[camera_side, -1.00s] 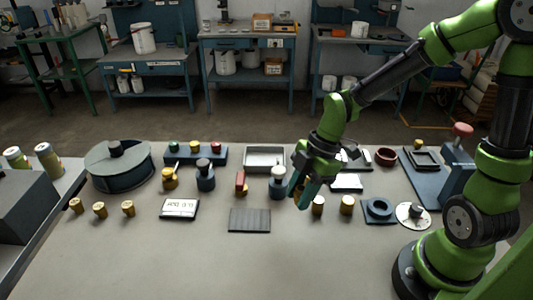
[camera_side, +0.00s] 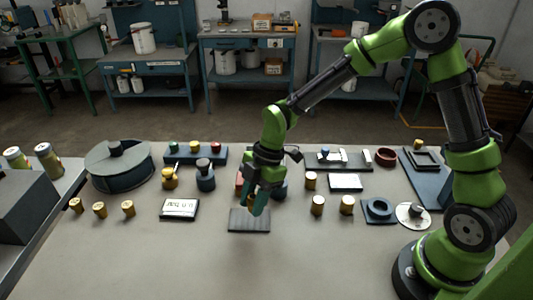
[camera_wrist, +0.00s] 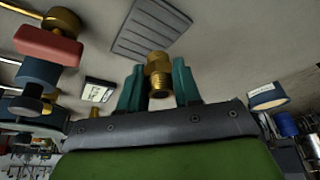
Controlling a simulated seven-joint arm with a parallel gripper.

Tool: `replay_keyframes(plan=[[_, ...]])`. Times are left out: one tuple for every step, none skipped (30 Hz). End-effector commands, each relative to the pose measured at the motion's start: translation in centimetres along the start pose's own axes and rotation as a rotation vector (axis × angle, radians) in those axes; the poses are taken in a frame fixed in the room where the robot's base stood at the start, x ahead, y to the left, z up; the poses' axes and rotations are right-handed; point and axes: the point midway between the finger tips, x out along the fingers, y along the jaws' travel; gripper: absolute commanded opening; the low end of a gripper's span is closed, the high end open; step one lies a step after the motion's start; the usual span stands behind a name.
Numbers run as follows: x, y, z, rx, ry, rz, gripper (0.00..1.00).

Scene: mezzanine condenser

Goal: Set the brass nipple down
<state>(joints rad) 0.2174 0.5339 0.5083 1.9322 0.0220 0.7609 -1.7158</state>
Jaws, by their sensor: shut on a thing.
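The brass nipple (camera_wrist: 158,74), a short threaded fitting with a hex collar, is between the two teal fingers of my gripper (camera_wrist: 158,84) in the wrist view. In the side view my gripper (camera_side: 256,202) points down at the ribbed grey pad (camera_side: 249,223), and the fingers hide most of the nipple there. The pad also shows in the wrist view (camera_wrist: 150,28), beyond the nipple. The nipple looks apart from the pad in the wrist view; its exact height over it I cannot tell.
A red-handled brass valve (camera_wrist: 48,45) and a dark blue knobbed piece (camera_wrist: 38,82) are close left in the wrist view. A labelled plate (camera_side: 179,208) lies left of the pad. Brass cylinders (camera_side: 317,205) stand to its right. The table front is clear.

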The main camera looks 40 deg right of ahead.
Motion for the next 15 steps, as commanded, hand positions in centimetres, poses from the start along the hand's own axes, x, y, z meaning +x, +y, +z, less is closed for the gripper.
replay_keyframes(plan=[[0.1, 0.3, -0.2, -0.001, 0.001, -0.001, 0.0], [0.1, 0.4, -0.2, -0.001, 0.001, -0.001, 0.0], [0.2, 0.6, -0.3, -0.001, 0.001, -0.001, 0.0], [0.2, 0.8, -0.3, -0.001, 0.0, -0.001, 0.0], [0.3, 1.0, -0.4, -0.002, 0.0, 0.0, 0.0], [0.5, 1.4, -0.5, -0.002, 0.0, -0.001, 0.0], [1.0, 1.2, -0.2, 0.0, -0.001, -0.005, 0.0], [1.5, 1.1, 0.0, 0.001, -0.001, -0.006, 0.0], [2.1, 1.1, 0.3, 0.001, 0.0, -0.006, 0.0], [2.5, 1.1, 0.5, 0.001, 0.0, -0.005, 0.0], [3.0, 1.1, 0.6, 0.0, 0.0, -0.004, 0.0], [3.4, 1.1, 0.8, 0.0, 0.0, -0.004, 0.0], [3.5, 1.2, 0.9, 0.0, -0.001, -0.002, 0.0], [3.6, 1.2, 0.9, 0.0, -0.001, -0.001, 0.0], [3.6, 1.2, 1.0, 0.0, -0.001, 0.0, 0.0]])
